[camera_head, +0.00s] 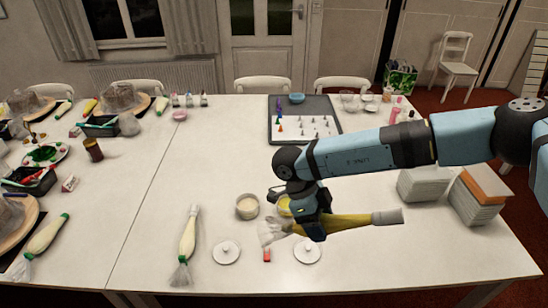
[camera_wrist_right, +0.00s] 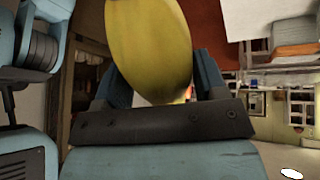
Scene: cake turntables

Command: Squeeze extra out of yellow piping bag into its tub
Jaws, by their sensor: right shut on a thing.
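My right gripper (camera_head: 310,222) is shut on the yellow piping bag (camera_head: 350,221) and holds it lying roughly level above the table. The bag's pale end (camera_head: 387,217) points right, and a whitish, frayed-looking end (camera_head: 268,232) points left. In the right wrist view, the yellow bag (camera_wrist_right: 150,45) bulges between the two fingers (camera_wrist_right: 160,85). A tub with yellow contents (camera_head: 284,204) stands just behind the gripper, partly hidden by it. I cannot tell whether the bag is over the tub. My left gripper is not in view.
A tub with pale contents (camera_head: 247,206) stands left of the yellow one. Two white lids, left (camera_head: 226,253) and right (camera_head: 307,254), lie in front. A pale piping bag (camera_head: 188,240) lies further left. Stacked boxes (camera_head: 478,195) stand right. The table's right front is clear.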

